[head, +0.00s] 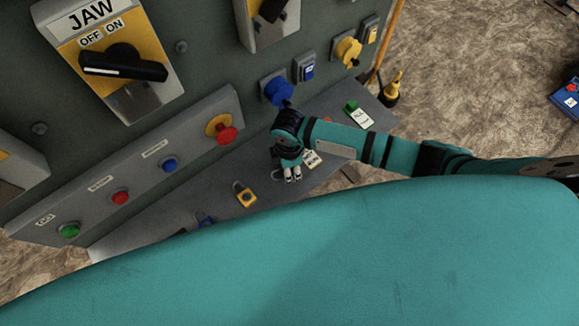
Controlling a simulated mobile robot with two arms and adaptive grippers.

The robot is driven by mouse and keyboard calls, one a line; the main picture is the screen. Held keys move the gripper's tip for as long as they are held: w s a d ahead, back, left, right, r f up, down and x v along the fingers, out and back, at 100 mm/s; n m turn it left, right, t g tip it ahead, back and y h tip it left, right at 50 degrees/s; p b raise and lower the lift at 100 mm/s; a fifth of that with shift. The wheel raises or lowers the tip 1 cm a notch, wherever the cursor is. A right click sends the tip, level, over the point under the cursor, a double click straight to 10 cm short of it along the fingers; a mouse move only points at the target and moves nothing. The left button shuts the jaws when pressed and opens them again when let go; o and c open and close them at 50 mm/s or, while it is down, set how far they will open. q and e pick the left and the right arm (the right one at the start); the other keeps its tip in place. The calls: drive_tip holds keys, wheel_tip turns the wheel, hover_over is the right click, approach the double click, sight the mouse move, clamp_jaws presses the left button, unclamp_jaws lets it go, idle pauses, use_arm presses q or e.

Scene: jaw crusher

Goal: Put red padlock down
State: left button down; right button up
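My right gripper (292,175) points down over the grey shelf (325,180) below the control panel. Its pale fingertips are close together; whether they are open or shut is too small to tell. A grey shackle-like loop (277,175) shows just left of the fingertips, and a white tag (312,159) lies just right of them. No red padlock body shows clearly at the fingertips. A small orange-red patch (327,120) shows above my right forearm, partly hidden by it; I cannot tell whether it is the red padlock. My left gripper is out of view.
A yellow padlock (246,196) and a blue padlock (205,219) lie left of the gripper. A green padlock (351,106) with a white tag (360,118) lies at the shelf's far end. The panel's red button (226,134) and blue knob (277,90) jut out nearby.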

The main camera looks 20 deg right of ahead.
drive_tip(key=o, duration=0.4)
drive_tip(key=shift+o, duration=0.2)
wheel_tip(320, 180, up, 12)
drive_tip(key=shift+w, duration=0.2)
idle(0.5)
